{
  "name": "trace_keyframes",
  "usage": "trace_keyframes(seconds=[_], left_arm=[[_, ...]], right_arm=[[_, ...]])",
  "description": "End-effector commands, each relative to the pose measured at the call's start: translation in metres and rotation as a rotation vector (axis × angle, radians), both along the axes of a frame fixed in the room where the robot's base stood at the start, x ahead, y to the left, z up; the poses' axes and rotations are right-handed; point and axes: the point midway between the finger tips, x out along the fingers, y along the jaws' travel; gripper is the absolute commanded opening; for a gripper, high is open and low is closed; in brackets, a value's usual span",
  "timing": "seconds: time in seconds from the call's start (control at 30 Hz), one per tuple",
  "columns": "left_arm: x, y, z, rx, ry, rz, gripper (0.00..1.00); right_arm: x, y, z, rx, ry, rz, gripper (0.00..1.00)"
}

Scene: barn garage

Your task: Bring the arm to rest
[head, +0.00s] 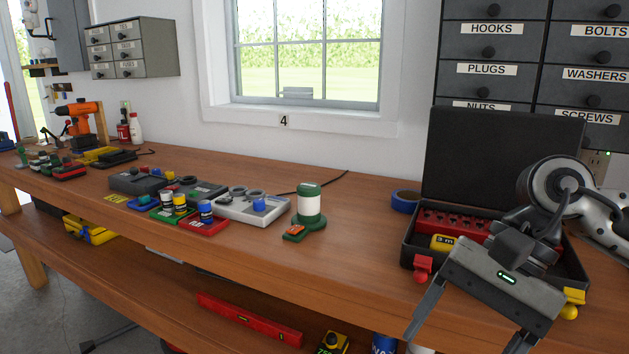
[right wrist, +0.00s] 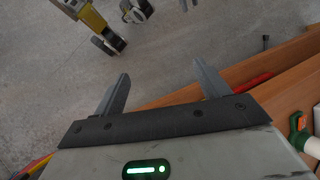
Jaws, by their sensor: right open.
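My right arm comes in from the right in the head view. Its gripper (head: 468,330) is open, with its two fingers spread and pointing down near the bench's front edge, in front of the open black case. In the right wrist view the same gripper (right wrist: 162,92) shows its two fingers apart with nothing between them. Grey floor and the edge of the wooden bench lie beyond the fingers.
The open black case (head: 409,252) with a red insert stands on the workbench (head: 345,235) at right. Blue tape (head: 405,201), a green-and-white device (head: 309,205) and several switch boxes (head: 252,206) stand left of it. A red level (head: 248,320) lies on the lower shelf.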

Motion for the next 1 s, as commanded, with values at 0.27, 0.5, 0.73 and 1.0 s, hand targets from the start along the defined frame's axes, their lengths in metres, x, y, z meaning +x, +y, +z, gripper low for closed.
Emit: trace_keyframes(seconds=[0.27,0.5,0.73,1.0], left_arm=[[-0.004,0.0,-0.003,0.001,0.011,0.0,0.36],[-0.006,0.0,-0.007,0.003,0.021,0.0,0.36],[-0.006,0.0,-0.008,0.003,0.024,0.0,0.36],[-0.006,0.0,-0.008,0.003,0.023,0.0,0.36]], right_arm=[[-0.036,0.127,0.011,0.598,0.694,-0.313,0.74],[0.012,0.146,0.03,1.046,1.744,-0.799,0.74],[0.061,0.085,-0.09,-1.077,-2.432,1.054,0.74],[-0.006,0.038,-0.25,-0.598,-1.645,0.632,0.74]])
